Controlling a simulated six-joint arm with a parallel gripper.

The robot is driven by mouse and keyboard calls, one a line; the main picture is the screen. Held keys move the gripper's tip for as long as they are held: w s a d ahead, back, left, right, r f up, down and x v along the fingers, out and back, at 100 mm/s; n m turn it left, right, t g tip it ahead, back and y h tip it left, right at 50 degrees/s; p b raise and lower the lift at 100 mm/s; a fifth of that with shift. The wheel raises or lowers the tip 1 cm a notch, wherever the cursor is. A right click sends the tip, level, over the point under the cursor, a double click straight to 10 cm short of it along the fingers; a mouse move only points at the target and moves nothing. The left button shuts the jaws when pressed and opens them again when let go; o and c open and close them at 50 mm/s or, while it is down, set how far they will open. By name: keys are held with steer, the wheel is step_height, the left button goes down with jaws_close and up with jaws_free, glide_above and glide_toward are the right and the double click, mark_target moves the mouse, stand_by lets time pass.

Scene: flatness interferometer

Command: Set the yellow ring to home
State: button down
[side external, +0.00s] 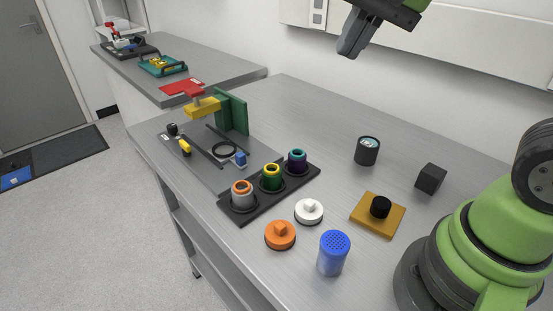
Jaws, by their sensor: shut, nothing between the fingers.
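A yellow ring (272,169) shows around the top of the green middle cylinder in a black three-place holder (247,217). An orange-ringed grey cylinder (242,195) stands on its left and a teal-ringed dark purple one (297,161) on its right. Any marking for home is too small to make out. The instrument has a green upright plate (238,113), a yellow block (203,107) and a grey base with a black ring (224,151). My gripper (349,48) is shut and empty, high above the back of the bench, well away from the yellow ring.
In front of the holder are an orange knobbed disc (280,236), a white knobbed disc (309,211) and a blue perforated-top cylinder (333,254). A yellow-brown plate with a black knob (379,211), a dark jar (367,151) and a black cube (430,179) stand right. The back middle is clear.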

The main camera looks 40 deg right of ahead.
steer(key=w+f+m+g, duration=0.2)
steer(key=w+f+m, duration=0.2)
steer(key=w, duration=0.3)
steer(key=m+g+h, duration=0.1)
steer(key=m+g, duration=0.1)
steer(key=m, duration=0.2)
glide_above(277, 169)
step_height(277, 169, down, 8)
steer(key=shift+f, duration=0.1)
step_height(277, 169, down, 14)
